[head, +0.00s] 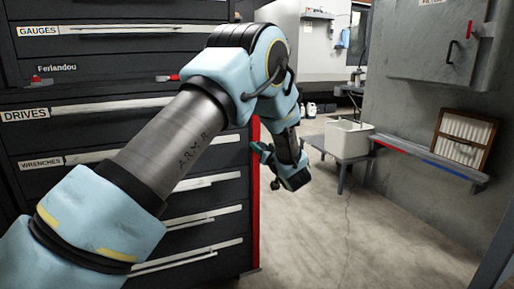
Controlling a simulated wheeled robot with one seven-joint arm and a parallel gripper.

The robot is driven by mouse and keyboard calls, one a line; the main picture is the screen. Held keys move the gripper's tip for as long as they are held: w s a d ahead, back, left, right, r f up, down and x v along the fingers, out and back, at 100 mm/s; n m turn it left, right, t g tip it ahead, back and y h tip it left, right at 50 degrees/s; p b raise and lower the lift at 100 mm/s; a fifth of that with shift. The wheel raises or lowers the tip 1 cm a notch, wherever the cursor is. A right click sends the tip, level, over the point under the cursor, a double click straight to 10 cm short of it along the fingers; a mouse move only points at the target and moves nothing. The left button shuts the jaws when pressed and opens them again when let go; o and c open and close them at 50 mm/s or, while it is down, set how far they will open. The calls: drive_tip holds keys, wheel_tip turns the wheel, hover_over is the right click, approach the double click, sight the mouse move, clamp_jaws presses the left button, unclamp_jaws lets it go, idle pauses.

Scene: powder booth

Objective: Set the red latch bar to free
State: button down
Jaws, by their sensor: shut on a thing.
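The red latch bar (256,222) is a narrow upright strip along the right edge of a black drawer cabinet (215,215). My arm reaches across the cabinet from the lower left. My gripper (261,152) is at the upper part of the bar, small and dark in the picture. It appears shut on the bar, though the exact contact is hard to see. The wrist covers the space just right of the bar. The bar looks upright and close against the cabinet edge.
Cabinet drawers with long pale handles look shut. A white bin (349,138) stands on a low bench to the right. A ledge (430,158) with a red and blue edge holds a framed filter (463,138). A grey wall box (440,45) hangs above. The floor (340,230) right of the cabinet is clear.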

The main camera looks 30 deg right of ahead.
drive_tip(key=shift+s+d, duration=0.1)
drive_tip(key=shift+d, duration=0.2)
drive_tip(key=shift+c, duration=2.2)
unclamp_jaws()
drive_tip(key=s+a, duration=0.1)
drive_tip(key=s, duration=0.9)
drive_tip(key=shift+s+a, duration=0.2)
drive_tip(key=shift+s, duration=0.1)
